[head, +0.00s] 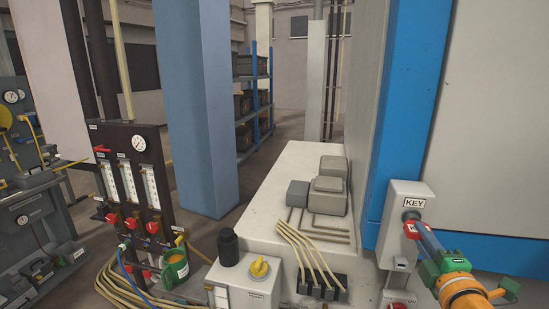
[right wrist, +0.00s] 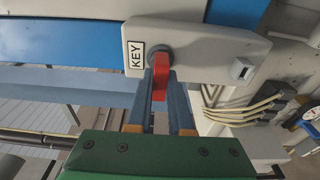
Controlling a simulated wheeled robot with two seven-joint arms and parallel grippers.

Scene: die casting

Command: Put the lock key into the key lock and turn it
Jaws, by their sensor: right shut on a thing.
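The lock key (right wrist: 160,76) is red and sits between the two blue fingers of my right gripper (right wrist: 161,88), which is shut on it. In the right wrist view the key's far end meets the dark round key lock (right wrist: 158,54) on a pale box beside a "KEY" label. How deep the key sits in the lock is hidden. In the head view my right gripper (head: 411,222) reaches from the lower right to the front of the key box (head: 402,193), and its fingers cover most of the lock. My left gripper is not in view.
The key box is fixed by a blue post (head: 395,125) of the machine. A pale block (head: 283,195) with grey boxes and cables stands to its left. A yellow knob (head: 259,268) and a gauge panel (head: 137,170) are further left. A red-marked control (head: 400,304) is below.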

